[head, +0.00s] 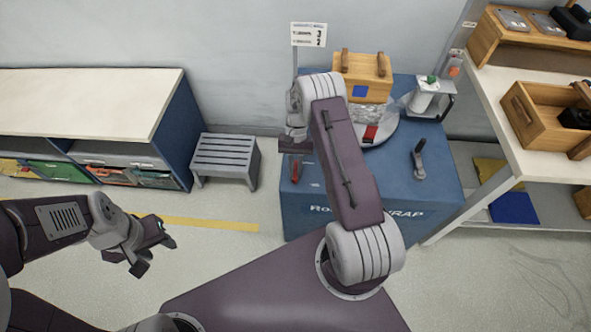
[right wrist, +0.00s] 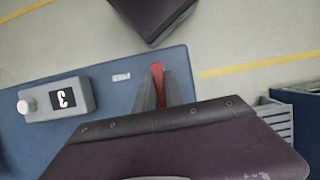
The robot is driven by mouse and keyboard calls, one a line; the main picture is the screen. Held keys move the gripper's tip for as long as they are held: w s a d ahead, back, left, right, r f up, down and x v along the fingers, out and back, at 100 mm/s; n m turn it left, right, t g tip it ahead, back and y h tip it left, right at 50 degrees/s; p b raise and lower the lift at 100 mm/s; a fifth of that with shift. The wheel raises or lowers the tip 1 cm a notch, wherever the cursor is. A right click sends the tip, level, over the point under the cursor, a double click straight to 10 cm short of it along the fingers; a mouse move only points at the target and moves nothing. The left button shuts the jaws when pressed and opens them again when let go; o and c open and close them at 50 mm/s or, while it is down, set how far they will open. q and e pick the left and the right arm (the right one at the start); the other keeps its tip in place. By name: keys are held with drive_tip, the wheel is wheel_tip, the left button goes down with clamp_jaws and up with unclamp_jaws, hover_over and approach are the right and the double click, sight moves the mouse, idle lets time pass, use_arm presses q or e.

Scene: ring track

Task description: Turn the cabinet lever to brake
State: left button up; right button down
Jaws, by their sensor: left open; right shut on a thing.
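The blue cabinet (head: 400,205) stands in the middle right of the head view, with lettering on its front partly hidden by my right arm. A red lever (head: 295,171) shows at its left side. In the right wrist view the red lever (right wrist: 158,76) stands between the grey fingers of my right gripper (right wrist: 161,92), which is shut on it. The lever's lower part is hidden by the fingers. In the head view my right arm covers much of this area. My left gripper (head: 154,254) is open and empty above the floor, left of the cabinet.
A grey box with a dial and a number (right wrist: 60,100) sits on the cabinet near the lever. A wooden crate (head: 362,76) and a grey handle (head: 419,160) are on the cabinet. A grey stool (head: 225,158) stands left. Shelving (head: 500,110) stands right. The floor at left is clear.

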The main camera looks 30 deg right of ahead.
sight(296, 163)
drive_tip(key=c, duration=1.4)
unclamp_jaws()
drive_tip(key=v, duration=0.9)
drive_tip(key=shift+p, duration=0.3)
